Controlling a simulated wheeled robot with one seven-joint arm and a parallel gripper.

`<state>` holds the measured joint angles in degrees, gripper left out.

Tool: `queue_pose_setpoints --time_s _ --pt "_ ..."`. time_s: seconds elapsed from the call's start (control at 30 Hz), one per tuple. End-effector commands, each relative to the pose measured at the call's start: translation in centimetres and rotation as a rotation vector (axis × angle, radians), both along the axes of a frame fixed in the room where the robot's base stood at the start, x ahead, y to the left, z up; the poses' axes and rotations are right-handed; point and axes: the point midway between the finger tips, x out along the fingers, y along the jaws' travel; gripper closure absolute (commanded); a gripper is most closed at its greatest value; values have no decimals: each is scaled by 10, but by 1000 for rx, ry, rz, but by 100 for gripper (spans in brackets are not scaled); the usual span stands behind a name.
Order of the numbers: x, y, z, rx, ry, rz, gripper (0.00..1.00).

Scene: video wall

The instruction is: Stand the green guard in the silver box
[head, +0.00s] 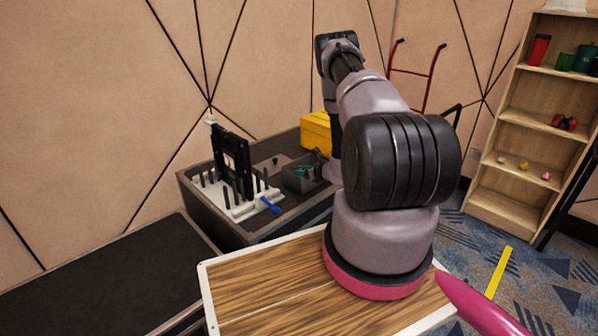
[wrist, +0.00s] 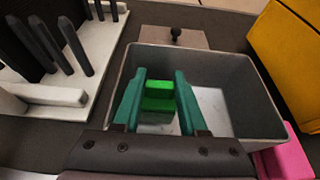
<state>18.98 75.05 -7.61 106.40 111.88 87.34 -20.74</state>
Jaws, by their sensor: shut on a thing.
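The green guard (wrist: 158,103) is a bright green block between the two teal fingers of my gripper (wrist: 157,82) in the wrist view. My gripper is shut on it, and its fingers reach into the silver box (wrist: 262,126). The guard shows inside the box's walls; whether its lower end touches the floor is hidden. In the head view the silver box (head: 297,182) stands on the dark bench, partly behind my arm, with a bit of teal showing inside it.
A white rack (head: 240,211) with black pegs and an upright black frame (head: 231,160) stands left of the box. A blue-handled tool (head: 269,206) lies at its front. A yellow case (head: 315,130) stands behind the box. A pink object (wrist: 289,150) is close to the box's right side.

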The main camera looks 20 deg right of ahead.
Motion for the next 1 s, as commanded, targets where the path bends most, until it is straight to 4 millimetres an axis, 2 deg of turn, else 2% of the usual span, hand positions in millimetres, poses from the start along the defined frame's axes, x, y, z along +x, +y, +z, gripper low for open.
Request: queue_pose_setpoints --time_s 0.03,0.07,0.1,0.47,0.57,1.0 --pt "0 0 -2 1 1 0 100" --pt "0 0 -3 1 1 0 55" --pt "0 0 -2 1 1 0 46" --pt "0 0 2 -1 0 0 46" --pt "-10 -5 5 0 2 -3 46" --pt "-87 -32 39 0 2 -4 46"
